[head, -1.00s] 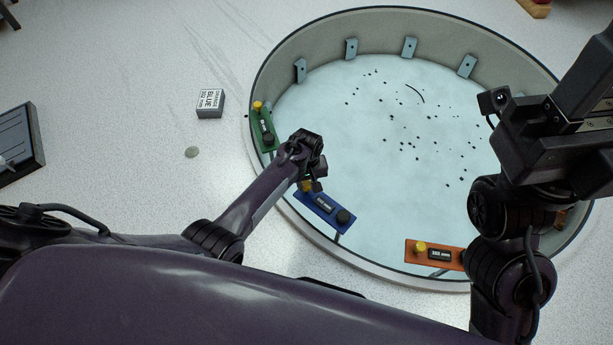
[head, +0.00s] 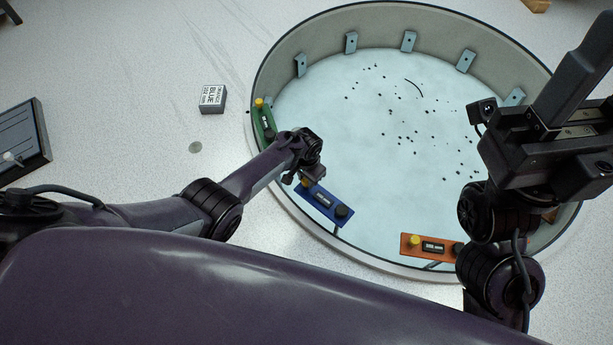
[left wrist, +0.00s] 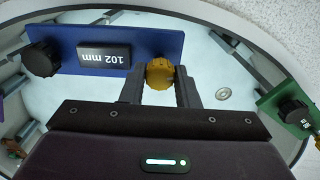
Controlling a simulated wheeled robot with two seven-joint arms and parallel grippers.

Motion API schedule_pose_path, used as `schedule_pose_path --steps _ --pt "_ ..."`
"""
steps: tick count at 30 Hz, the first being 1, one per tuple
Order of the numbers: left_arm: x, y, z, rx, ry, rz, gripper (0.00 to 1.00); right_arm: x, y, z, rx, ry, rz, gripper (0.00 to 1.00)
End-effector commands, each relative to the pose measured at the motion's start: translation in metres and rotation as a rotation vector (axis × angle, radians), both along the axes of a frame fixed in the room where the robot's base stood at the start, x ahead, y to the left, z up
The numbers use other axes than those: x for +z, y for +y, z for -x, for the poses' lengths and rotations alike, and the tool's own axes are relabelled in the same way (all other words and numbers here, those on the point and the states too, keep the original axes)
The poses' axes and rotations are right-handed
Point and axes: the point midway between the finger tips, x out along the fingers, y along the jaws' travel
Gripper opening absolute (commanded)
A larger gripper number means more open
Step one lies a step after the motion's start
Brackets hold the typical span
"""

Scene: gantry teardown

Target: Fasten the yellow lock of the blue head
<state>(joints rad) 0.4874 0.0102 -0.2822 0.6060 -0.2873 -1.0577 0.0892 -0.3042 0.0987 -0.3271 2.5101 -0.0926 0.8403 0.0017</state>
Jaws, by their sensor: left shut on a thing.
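The blue head (head: 323,203) is a blue plate on the near left part of the round tank's rim. In the left wrist view the blue head (left wrist: 143,45) shows a "102 mm" display, a black knob and the yellow lock (left wrist: 160,73). My left gripper (left wrist: 161,84) is shut on the yellow lock, with a finger on each side of it. In the head view my left gripper (head: 311,178) covers most of the lock. My right arm stands at the right, over the tank's rim; its fingertips are not clearly visible.
The round tank (head: 262,75) has a raised wall with several grey brackets. A green head (head: 264,124) and an orange head (head: 425,246) sit on its rim. A labelled box (head: 212,99), a coin-like disc (head: 195,147) and a dark tray (head: 22,140) lie to the left.

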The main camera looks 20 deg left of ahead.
Motion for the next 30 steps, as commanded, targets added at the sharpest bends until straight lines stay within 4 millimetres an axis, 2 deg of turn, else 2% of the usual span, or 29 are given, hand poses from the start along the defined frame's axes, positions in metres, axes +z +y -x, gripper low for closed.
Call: schedule_pose_path --steps 12,30 --pt "0.0003 0.0007 -0.0009 -0.225 -0.003 -0.001 0.05 0.0014 -0.0001 0.0003 0.000 -0.001 0.000 0.46" --pt "0.0004 0.0002 -0.0008 -0.270 -0.002 0.000 0.05 0.0012 0.0000 0.0003 0.001 0.000 0.000 0.46"
